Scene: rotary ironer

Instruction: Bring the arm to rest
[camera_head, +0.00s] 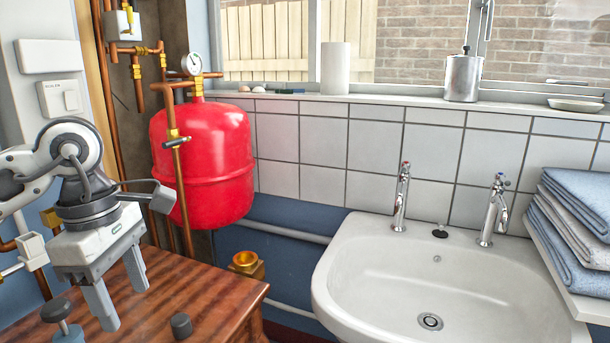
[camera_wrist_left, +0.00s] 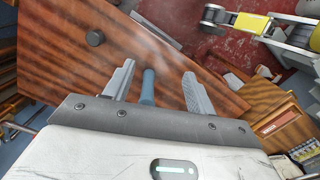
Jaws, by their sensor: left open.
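My left gripper (camera_head: 124,306) hangs from the white and grey arm at the left of the head view, fingers pointing down over a brown wooden worktop (camera_head: 215,292). Its two grey fingers are apart. In the left wrist view the left gripper (camera_wrist_left: 160,70) is also open, with the wooden top (camera_wrist_left: 55,50) beyond it. A blue-grey cylinder (camera_wrist_left: 147,88) shows between the fingers in that view; I cannot tell how far below them it is, and nothing appears gripped.
A dark knob (camera_head: 181,326) and a dark-capped piece (camera_head: 57,311) are at the worktop's front. A red pressure tank (camera_head: 205,160) and copper pipes (camera_head: 107,75) stand behind the arm. A white sink (camera_head: 390,290) and folded towels (camera_head: 575,225) lie to the right.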

